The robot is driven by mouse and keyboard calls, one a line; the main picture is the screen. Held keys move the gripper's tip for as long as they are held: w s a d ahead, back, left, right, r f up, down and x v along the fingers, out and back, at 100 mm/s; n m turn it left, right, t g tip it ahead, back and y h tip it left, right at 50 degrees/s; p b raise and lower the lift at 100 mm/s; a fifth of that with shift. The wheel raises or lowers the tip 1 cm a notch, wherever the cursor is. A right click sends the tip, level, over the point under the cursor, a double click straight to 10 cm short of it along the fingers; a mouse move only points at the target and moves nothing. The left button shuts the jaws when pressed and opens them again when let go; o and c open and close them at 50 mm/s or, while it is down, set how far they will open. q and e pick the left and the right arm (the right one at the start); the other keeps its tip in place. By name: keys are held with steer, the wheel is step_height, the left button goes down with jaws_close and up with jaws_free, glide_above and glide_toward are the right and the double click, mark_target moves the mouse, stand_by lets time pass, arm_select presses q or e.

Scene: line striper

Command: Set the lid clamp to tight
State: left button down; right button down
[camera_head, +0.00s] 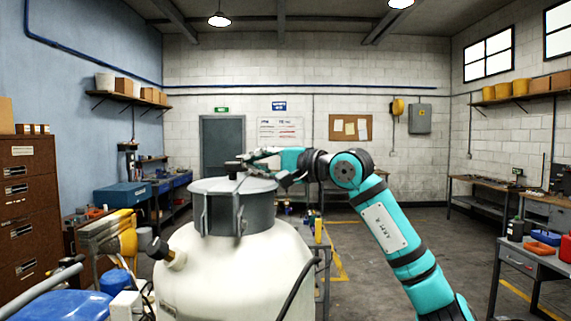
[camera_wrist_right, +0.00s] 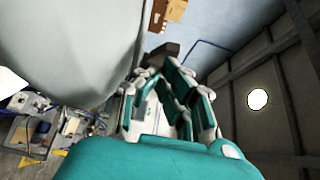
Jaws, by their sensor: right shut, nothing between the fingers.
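A large cream-white tank (camera_head: 230,275) stands in front of me in the head view. A grey collar and lid (camera_head: 215,213) sit on its top, with latch-like parts on the collar's front. A small dark knob or clamp handle (camera_head: 233,168) stands up from the lid. My right gripper (camera_head: 246,158) reaches in from the right at the knob's height, its fingertips close to it. In the wrist view the right gripper's fingers (camera_wrist_right: 163,72) point at a dark block (camera_wrist_right: 168,52), likely that knob; contact is unclear. The gripper is shut and empty. My left gripper is not in view.
A black hose (camera_head: 297,285) runs by the tank's right side. A dark knob on a stub (camera_head: 158,248) sticks out at its left. A brown drawer cabinet (camera_head: 28,210) stands at the left, a grey workbench (camera_head: 530,262) at the right.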

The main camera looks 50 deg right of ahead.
steer(key=shift+s+a, duration=0.15)
steer(key=shift+s, duration=0.65)
steer(key=s+d, duration=0.1)
steer(key=s, duration=0.9)
steer(key=shift+d, duration=0.2)
